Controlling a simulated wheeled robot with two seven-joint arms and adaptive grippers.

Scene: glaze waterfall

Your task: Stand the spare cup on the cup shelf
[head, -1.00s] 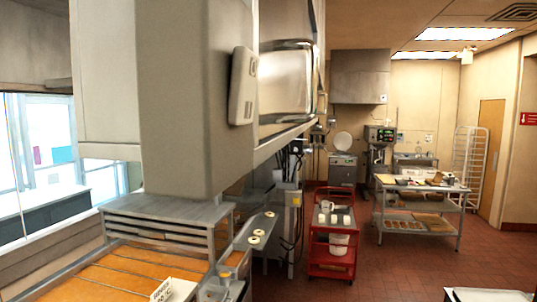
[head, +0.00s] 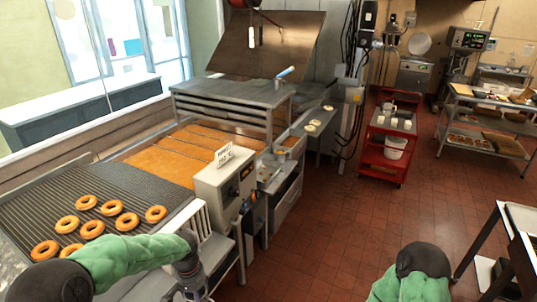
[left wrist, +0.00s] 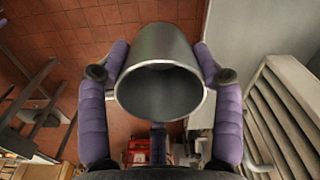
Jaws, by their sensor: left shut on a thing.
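The spare cup is a plain grey metal cup (left wrist: 160,95), seen in the left wrist view with its dark open mouth toward the camera. My left gripper (left wrist: 160,74) is shut on it, with one purple padded finger against each side. In the head view my left arm comes in from the lower left, and its wrist is at the bottom edge beside the fryer; the cup is not clearly visible there. My right arm's green sleeve shows at the bottom right, but its gripper is out of frame. I cannot tell which surface is the cup shelf.
A red cart (head: 388,145) with cups on top stands beyond the fryer. Doughnuts (head: 127,221) lie on the ridged conveyor (head: 30,205) at left, beside the orange oil. A white-topped table (head: 522,222) is at right. The red tile floor (head: 325,215) between is open.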

